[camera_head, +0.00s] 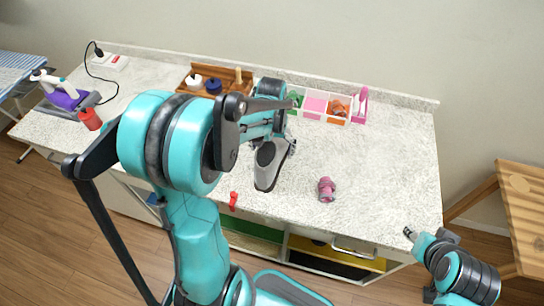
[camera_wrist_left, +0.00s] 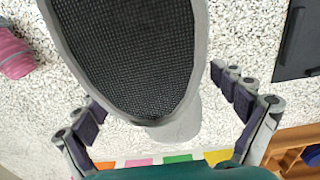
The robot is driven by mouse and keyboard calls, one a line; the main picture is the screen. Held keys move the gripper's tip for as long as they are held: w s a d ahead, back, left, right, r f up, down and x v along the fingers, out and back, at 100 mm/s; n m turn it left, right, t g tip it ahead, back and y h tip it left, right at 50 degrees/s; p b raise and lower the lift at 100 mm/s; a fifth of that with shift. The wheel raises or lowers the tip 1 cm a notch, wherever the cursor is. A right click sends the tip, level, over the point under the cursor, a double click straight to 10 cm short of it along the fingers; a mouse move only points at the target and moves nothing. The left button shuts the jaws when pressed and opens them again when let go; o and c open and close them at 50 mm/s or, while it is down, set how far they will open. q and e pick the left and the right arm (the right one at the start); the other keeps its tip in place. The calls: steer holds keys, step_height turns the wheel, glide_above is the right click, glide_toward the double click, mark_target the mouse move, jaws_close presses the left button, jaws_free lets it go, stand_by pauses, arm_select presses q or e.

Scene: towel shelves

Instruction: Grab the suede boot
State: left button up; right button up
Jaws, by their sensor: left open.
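The grey suede boot (camera_head: 269,168) lies on the speckled counter near its middle, dark sole side showing. In the left wrist view the boot (camera_wrist_left: 125,55) fills the upper middle, with a black textured sole and pale grey rim. My left gripper (camera_head: 278,142) is over the boot's far end. In the wrist view its fingers stand apart on either side of the boot, with visible gaps; I see no grip on it. My left arm hides part of the counter. My right gripper (camera_head: 411,234) is at the counter's front right, away from the boot; its jaw opening is unclear.
A pink rolled item (camera_head: 327,189) and a small red object (camera_head: 233,201) are near the front edge. A wooden rack (camera_head: 187,83) and a sectioned white tray (camera_head: 337,119) stand behind. The counter's right side is clear.

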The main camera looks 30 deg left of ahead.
arm_select(q)
steer(key=shift+f, duration=0.5)
steer(key=shift+s, duration=0.1)
steer(key=c, duration=1.6)
steer(key=shift+r, duration=0.15)
